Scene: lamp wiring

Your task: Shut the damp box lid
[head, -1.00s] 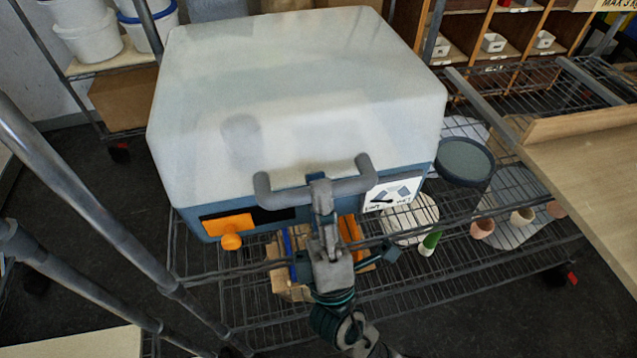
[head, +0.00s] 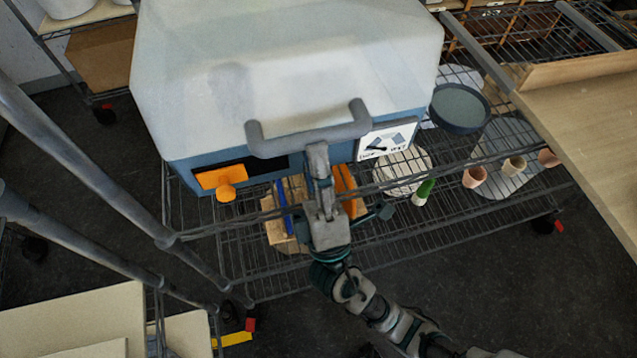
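The damp box lid (head: 290,65) is large, pale and translucent, and lies down over the blue box base (head: 262,172). I see no clear gap between lid and base. A grey bar handle (head: 285,143) stands out from the lid's front. My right gripper (head: 317,150) is at the middle of this handle. Its fingers overlap the bar, and whether they close around it is hard to see. An orange knob (head: 226,192) and a white label (head: 387,140) are on the base's front. My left gripper is not in view.
The box stands on a wire rack (head: 385,238). Nearby are a round dark-rimmed dish (head: 459,106), small clay pots (head: 475,176) and a wooden block (head: 282,228). Metal posts (head: 85,170) stand at left, a wooden table (head: 590,130) at right.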

